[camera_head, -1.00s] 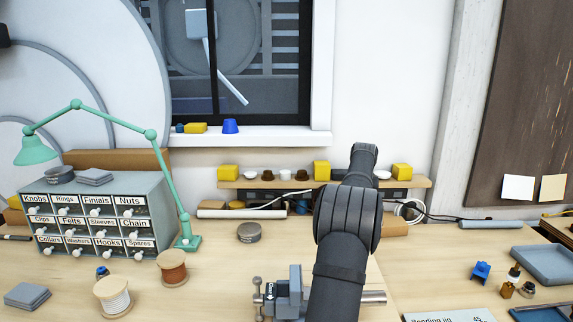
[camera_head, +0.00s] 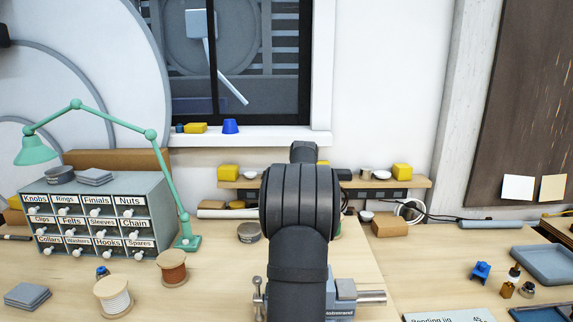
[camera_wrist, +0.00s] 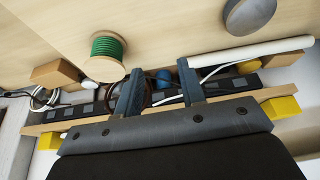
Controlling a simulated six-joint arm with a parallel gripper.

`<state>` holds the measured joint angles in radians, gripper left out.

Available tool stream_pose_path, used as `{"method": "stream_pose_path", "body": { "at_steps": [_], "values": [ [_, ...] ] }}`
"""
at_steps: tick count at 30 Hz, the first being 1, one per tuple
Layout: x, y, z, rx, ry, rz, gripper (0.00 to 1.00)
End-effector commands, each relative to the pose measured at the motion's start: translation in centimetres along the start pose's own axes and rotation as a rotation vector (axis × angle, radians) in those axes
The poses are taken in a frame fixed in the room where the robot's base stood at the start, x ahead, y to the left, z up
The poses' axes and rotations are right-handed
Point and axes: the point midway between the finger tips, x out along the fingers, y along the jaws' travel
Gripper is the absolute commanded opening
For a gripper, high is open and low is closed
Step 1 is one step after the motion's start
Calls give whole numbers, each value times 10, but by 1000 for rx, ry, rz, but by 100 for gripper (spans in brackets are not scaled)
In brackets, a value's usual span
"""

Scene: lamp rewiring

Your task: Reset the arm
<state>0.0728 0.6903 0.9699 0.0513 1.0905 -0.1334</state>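My gripper (camera_wrist: 158,80) shows in the wrist view with its two dark fingers apart. Nothing is visibly held between them. Beyond the fingers are the shelf with its dark strip, a brown ring-like thing and a small blue thing. In the head view my dark arm rises from the bottom middle and reaches toward the back wall. The gripper itself is hidden behind the arm there.
The vise (camera_head: 343,292) stands close beside the arm. The wall shelf (camera_head: 240,184) carries yellow blocks and small cups. A green spool (camera_wrist: 107,56) and a grey round tin (camera_wrist: 248,14) stand on the bench. The labelled drawer cabinet (camera_head: 160,195) and green lamp (camera_head: 36,152) are left.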

Motion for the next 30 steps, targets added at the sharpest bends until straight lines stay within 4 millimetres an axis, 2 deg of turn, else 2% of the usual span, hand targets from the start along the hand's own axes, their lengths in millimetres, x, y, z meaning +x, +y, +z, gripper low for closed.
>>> {"method": "stream_pose_path", "body": {
  "at_steps": [6, 18, 24, 30],
  "values": [
    [-8, -43, 13, -58, 0, -24, 37],
    [-21, -112, 43, -157, -1, -65, 37],
    [-25, -130, 54, -185, -1, -77, 37],
    [-26, -135, 57, -193, -1, -80, 37]
  ]
}}
